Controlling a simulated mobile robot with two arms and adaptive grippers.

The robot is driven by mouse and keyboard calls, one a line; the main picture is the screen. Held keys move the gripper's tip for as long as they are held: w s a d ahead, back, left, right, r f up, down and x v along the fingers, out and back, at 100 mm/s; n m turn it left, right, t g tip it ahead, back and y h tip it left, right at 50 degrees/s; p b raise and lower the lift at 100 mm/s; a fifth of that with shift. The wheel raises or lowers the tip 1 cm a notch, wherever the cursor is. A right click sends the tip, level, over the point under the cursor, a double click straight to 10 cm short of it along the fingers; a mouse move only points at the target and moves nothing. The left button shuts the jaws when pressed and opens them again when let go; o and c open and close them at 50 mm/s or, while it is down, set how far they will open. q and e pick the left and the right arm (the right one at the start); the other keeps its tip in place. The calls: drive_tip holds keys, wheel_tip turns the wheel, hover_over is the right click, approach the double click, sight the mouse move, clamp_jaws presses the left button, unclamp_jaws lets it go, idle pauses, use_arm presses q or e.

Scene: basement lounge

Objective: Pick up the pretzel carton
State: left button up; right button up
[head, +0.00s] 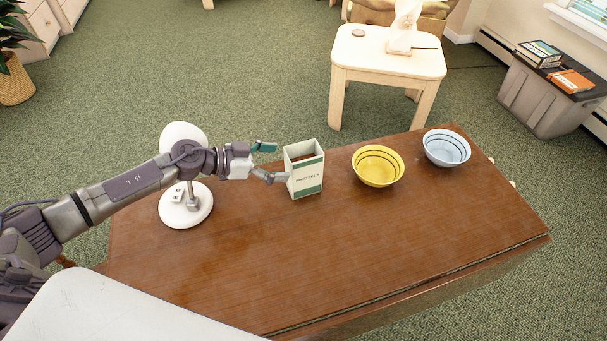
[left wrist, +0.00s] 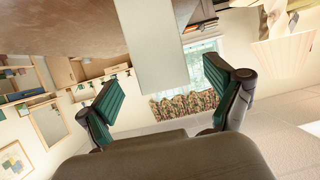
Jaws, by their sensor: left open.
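The pretzel carton (head: 307,182) is a white and green open-topped box standing upright on the brown wooden table. My left gripper (head: 274,162) is open, just left of the carton, with its fingers pointing at it. In the left wrist view the carton (left wrist: 158,50) is a plain pale block at top centre, lined up between the spread teal fingers of the gripper (left wrist: 166,90). No contact shows. My right gripper is not in view.
A yellow bowl (head: 378,167) and a pale blue bowl (head: 447,148) stand right of the carton on the table (head: 330,255). A white lamp (head: 185,210) stands behind my left arm. The table's front is clear. A small cream table (head: 385,60) stands beyond.

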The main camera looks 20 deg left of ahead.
sight(287, 161)
use_arm(q)
drive_tip(key=shift+w+d+f, duration=0.1)
drive_tip(key=shift+w+d, duration=0.3)
drive_tip(key=shift+x, duration=1.15)
drive_tip(key=x, duration=0.3)
drive_tip(key=shift+w+d, duration=0.2)
drive_tip(key=shift+d, duration=0.05)
drive_tip(key=shift+w+d+f, duration=0.1)
drive_tip(key=shift+d, duration=0.05)
drive_tip(key=c, duration=1.2)
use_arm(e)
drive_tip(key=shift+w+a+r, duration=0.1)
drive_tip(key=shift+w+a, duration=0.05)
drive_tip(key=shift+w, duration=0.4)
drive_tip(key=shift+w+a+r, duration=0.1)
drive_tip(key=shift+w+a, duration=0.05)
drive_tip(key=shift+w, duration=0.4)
